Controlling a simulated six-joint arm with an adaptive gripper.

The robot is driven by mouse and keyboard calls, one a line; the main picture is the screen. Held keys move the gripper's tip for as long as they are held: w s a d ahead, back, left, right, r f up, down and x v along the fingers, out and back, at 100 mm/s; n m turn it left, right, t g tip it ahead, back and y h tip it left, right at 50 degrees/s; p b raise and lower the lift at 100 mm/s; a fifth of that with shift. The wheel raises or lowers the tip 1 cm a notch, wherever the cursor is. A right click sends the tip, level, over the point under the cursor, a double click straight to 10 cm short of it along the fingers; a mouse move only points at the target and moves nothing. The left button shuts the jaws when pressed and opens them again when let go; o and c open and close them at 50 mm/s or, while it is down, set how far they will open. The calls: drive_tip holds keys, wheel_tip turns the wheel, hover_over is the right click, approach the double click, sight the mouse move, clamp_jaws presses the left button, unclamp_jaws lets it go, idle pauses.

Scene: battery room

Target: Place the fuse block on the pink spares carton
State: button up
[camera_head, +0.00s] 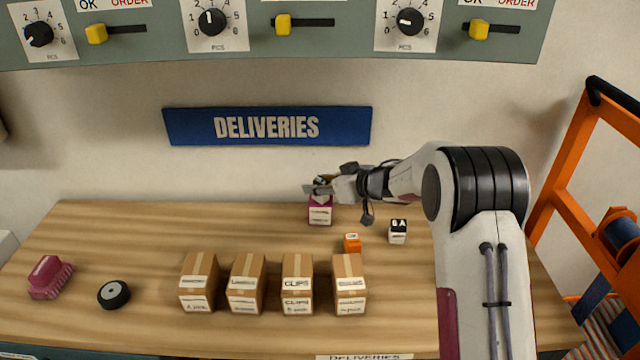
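A small magenta-pink carton (320,213) with a white label stands at the back middle of the wooden table; it appears to be the pink spares carton. My gripper (318,187) is directly above it, pointing left and overlapping its top in the picture. Whether the fingers touch the carton, are open, or hold something is too small to tell. A small block (398,232) with a black upper part marked like "8A" and a white lower part stands to the right on the table; it may be the fuse block. A small orange block (352,243) sits between them, slightly nearer.
Several brown cartons (248,284) stand in a row at the front middle. A pink brush (50,277) and a black wheel-like disc (114,294) lie at the left. A blue DELIVERIES sign (267,126) is on the wall behind. The table's back left is clear. An orange frame (565,190) stands at the right.

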drive_tip(key=shift+r, duration=0.15)
drive_tip(key=shift+v, duration=1)
drive_tip(key=v, duration=1)
drive_tip(key=shift+d, duration=0.1)
